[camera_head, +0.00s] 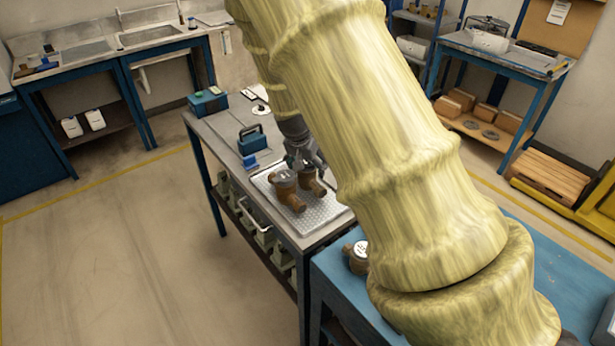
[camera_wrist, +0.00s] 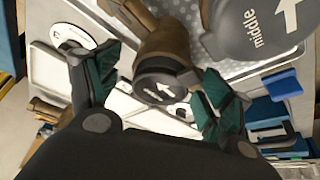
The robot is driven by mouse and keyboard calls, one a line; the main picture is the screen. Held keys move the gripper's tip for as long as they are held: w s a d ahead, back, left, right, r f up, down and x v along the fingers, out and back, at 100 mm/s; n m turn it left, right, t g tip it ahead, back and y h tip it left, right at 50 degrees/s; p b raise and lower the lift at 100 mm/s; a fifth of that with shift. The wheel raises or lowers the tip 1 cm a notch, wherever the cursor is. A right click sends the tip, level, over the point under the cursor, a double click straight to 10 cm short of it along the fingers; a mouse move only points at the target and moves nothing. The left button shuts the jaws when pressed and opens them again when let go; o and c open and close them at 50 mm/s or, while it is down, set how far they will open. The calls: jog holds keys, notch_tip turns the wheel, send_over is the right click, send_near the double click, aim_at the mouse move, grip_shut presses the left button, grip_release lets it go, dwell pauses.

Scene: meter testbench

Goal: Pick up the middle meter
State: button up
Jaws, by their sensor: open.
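The middle meter has a dark round lid (camera_wrist: 255,25) marked "middle" with a white arrow, at the upper right of the wrist view, outside my jaws. A brass meter with a smaller-looking dark cap (camera_wrist: 165,85) and arrow shows between my fingers; its small lettering is unreadable. My gripper (camera_wrist: 160,82) is open, teal pads on either side of that cap, with gaps visible. In the head view, my gripper (camera_head: 307,162) is above two brass meters, a left one (camera_head: 287,192) and a right one (camera_head: 313,184), on a metal tray (camera_head: 325,212). Their labels are unreadable there.
Another brass meter (camera_head: 358,260) stands on the blue table (camera_head: 480,290), partly hidden by my arm. A blue case (camera_head: 252,141) and a teal box (camera_head: 207,102) sit farther back on the grey bench. Open floor lies to the left.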

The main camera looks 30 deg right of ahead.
grip_shut()
jog(key=shift+r, duration=0.1)
dwell(0.5)
